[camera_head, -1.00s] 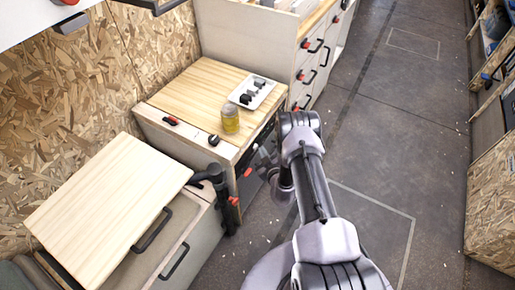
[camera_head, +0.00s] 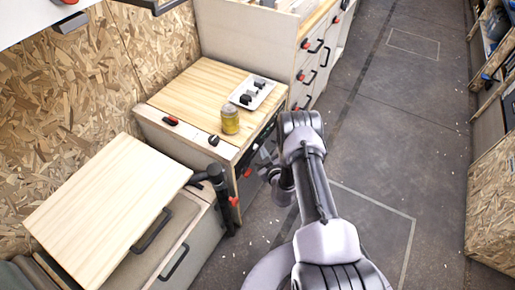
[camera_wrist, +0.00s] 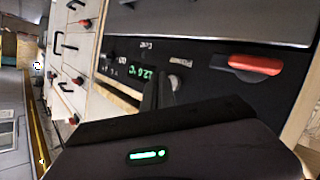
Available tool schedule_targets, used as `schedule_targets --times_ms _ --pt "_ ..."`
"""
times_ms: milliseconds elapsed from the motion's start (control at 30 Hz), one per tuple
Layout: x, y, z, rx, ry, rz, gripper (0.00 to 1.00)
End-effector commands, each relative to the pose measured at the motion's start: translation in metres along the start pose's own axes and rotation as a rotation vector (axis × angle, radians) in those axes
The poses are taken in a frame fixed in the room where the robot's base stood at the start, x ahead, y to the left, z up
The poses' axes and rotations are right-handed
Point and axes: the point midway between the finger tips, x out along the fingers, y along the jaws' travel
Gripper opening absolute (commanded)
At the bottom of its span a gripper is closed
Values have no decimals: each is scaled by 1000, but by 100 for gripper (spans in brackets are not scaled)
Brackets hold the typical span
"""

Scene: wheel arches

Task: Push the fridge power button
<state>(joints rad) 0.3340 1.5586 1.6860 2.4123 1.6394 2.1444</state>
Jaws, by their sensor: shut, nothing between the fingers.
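The fridge's black control panel (camera_wrist: 207,62) fills the upper part of the wrist view, with a green temperature display (camera_wrist: 140,73) and a label that seems to read Power. A small grey round button (camera_wrist: 175,82) shows beside that label, partly behind my fingers. My gripper (camera_wrist: 160,86) is shut and empty, its dark fingertips close to the button. I cannot tell whether they touch it. In the head view my gripper (camera_head: 265,158) is at the front of the wooden-topped cabinet, partly hidden by my arm, and the button cannot be made out.
A red latch (camera_wrist: 255,66) sticks out beside the panel. On the cabinet top (camera_head: 190,88) stand a yellow jar (camera_head: 230,120) and a white tray with dark pieces (camera_head: 268,88). A light wooden board (camera_head: 108,198) lies at the left. The floor at the right (camera_head: 400,130) is clear.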

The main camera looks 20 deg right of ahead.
Motion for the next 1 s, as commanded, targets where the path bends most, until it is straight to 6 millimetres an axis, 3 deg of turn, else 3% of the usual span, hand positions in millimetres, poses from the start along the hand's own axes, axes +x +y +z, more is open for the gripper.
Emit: schedule_targets --times_ms 333,733,1000 --pt "-5 4 4 0 -1 1 0" --pt "-41 31 30 1 -2 2 0" --pt "-46 34 34 0 0 1 0"
